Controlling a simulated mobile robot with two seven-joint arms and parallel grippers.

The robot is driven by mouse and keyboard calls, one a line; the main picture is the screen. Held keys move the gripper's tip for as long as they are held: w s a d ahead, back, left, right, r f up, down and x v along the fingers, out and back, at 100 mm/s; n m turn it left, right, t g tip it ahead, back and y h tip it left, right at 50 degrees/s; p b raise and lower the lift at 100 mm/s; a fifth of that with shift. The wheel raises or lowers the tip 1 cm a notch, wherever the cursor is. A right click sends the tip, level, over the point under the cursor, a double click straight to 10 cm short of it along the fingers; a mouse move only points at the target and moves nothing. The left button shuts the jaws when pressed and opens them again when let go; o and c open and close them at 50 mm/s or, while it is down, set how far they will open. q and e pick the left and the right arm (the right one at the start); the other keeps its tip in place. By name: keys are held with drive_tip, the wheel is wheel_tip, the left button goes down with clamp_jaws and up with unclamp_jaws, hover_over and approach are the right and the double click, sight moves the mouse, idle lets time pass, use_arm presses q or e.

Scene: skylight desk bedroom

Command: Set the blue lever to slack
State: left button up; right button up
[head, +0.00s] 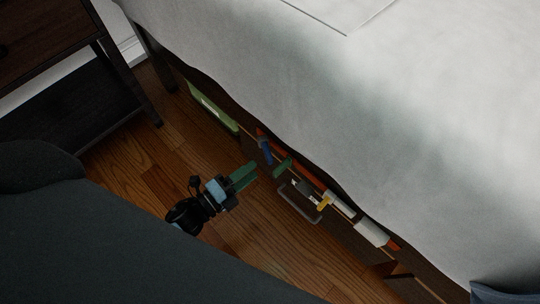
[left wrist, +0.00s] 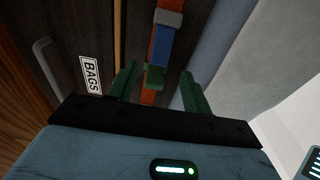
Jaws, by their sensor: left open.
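The blue lever (head: 265,151) sits on an orange strap (head: 310,176) along the low wooden drawer under the bed. In the left wrist view the blue lever (left wrist: 160,47) lies beyond the fingertips, with a grey end piece above it and a green piece (left wrist: 154,78) below it on the strap. My left gripper (head: 244,176) has green fingers pointing toward the drawer. In the left wrist view the fingers (left wrist: 158,82) are apart, with the strap and green piece showing between them. I see no contact with the lever. My right gripper is out of view.
A drawer front carries a grey handle (head: 300,207) and a "BAGS" label (left wrist: 90,75). The bed's pale cover (head: 300,80) overhangs the drawer closely. A green box (head: 214,108) is under the bed. A dark nightstand (head: 70,110) stands left. Wooden floor is clear around the gripper.

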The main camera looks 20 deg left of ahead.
sight(267, 160)
use_arm(q)
drive_tip(key=b+x, duration=0.1)
drive_tip(key=x, duration=0.5)
drive_tip(key=shift+w+d, duration=0.2)
drive_tip(key=shift+w, duration=0.1)
drive_tip(key=shift+w+d+b, duration=0.2)
drive_tip(key=shift+w+b, duration=0.15)
drive_tip(key=c, duration=0.7)
drive_tip(key=shift+c, duration=1.5)
